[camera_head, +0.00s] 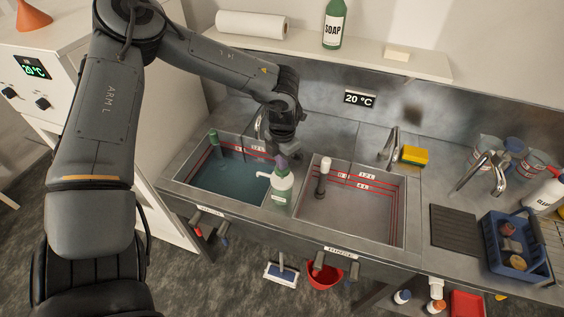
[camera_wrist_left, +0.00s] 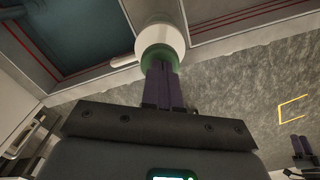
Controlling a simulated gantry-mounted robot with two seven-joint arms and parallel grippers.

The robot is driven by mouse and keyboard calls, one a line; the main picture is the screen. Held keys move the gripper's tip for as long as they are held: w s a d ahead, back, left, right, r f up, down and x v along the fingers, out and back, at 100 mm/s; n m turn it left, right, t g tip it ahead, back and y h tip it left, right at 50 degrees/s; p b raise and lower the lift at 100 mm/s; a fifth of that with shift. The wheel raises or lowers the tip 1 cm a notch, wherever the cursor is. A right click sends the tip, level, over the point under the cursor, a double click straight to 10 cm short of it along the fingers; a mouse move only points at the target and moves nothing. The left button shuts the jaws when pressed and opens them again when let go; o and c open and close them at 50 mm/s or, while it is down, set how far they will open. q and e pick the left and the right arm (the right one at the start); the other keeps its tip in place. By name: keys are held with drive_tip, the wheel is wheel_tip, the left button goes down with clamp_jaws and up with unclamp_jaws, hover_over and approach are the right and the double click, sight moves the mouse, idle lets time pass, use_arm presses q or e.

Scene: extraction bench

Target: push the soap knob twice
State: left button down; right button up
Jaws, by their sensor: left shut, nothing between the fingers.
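The soap dispenser (camera_head: 281,192) is a pale bottle with a green label and a white spout pointing left. It stands upright on the divider between the two sinks. My left gripper (camera_head: 281,160) points down right over the dispenser's top and is shut and empty. In the left wrist view its purple fingertips (camera_wrist_left: 160,72) overlap the green ring at the top of the dispenser (camera_wrist_left: 158,38). The fingers hide part of the knob, and I cannot tell whether they touch it. A small dark two-pronged shape at the wrist view's lower right looks like my right gripper (camera_wrist_left: 301,146).
The left sink (camera_head: 228,205) holds bluish water; the right sink (camera_head: 385,235) has a white-topped post near its left wall. Taps (camera_head: 390,146) stand behind. A green SOAP bottle (camera_head: 333,28) stands on the shelf.

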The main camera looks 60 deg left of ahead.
use_arm(q)
drive_tip(key=shift+r+p, duration=0.85)
drive_tip(key=shift+r, duration=0.85)
drive_tip(key=shift+f, duration=0.15)
drive_tip(key=shift+f+b, duration=2.1)
drive_tip(key=shift+f, duration=0.05)
drive_tip(key=shift+r, duration=0.15)
drive_tip(key=shift+r+p, duration=1.5)
drive_tip(key=shift+r, duration=0.65)
